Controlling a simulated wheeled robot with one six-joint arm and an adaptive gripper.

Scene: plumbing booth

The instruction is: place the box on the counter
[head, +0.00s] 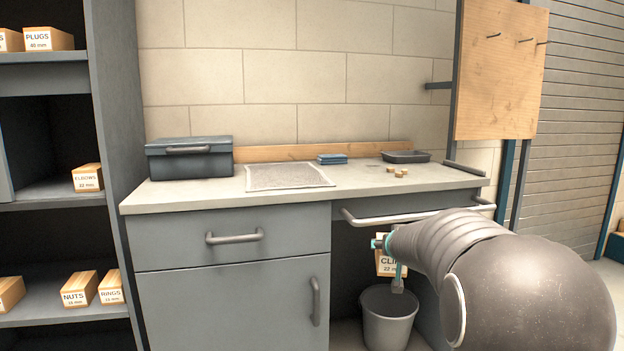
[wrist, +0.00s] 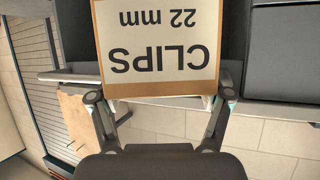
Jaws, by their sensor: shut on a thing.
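The box is a wooden-coloured carton with a white label reading CLIPS 22 mm (head: 386,269). In the wrist view the box (wrist: 160,88) fills the top middle, its label upside down. My gripper (wrist: 160,108) is shut on it, one finger at each side. In the head view my gripper (head: 388,244) is in front of the counter, below its top, and my arm hides part of it. The counter (head: 215,190) has a light grey top with a grey mat (head: 288,176) on it. The box is apart from the counter top.
A dark toolbox (head: 190,158), blue cloths (head: 331,159), small wooden blocks (head: 397,173) and a black tray (head: 406,156) stand on the counter. A rail (head: 400,217) runs along its front. A grey bucket (head: 388,318) stands below. The counter's front left is clear.

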